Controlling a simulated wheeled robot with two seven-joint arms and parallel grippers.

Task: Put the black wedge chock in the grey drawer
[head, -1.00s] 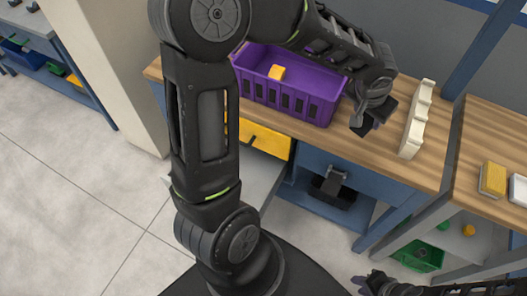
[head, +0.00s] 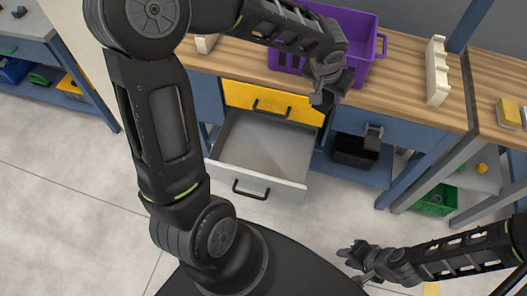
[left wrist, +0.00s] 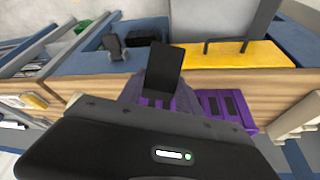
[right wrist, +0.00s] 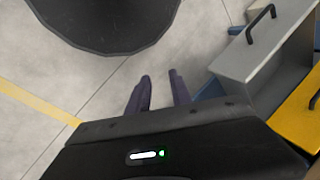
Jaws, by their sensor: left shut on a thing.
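The black wedge chock (left wrist: 165,68) shows in the left wrist view as a dark slab between the fingers of my left gripper (head: 327,97). My left gripper is shut on it and holds it in front of the purple crate, near the bench's front edge. The grey drawer (head: 265,145) stands pulled out and looks empty, below and left of that gripper. Its front also shows in the right wrist view (right wrist: 262,45). My right gripper (right wrist: 160,90) is open and empty over the floor, right of the drawer in the head view.
A shut yellow drawer (head: 270,102) sits directly above the grey one. The purple crate (head: 365,45) and a white notched rack (head: 437,70) stand on the wooden bench (head: 405,75). A black bin (head: 355,150) is on the blue shelf, right of the drawer.

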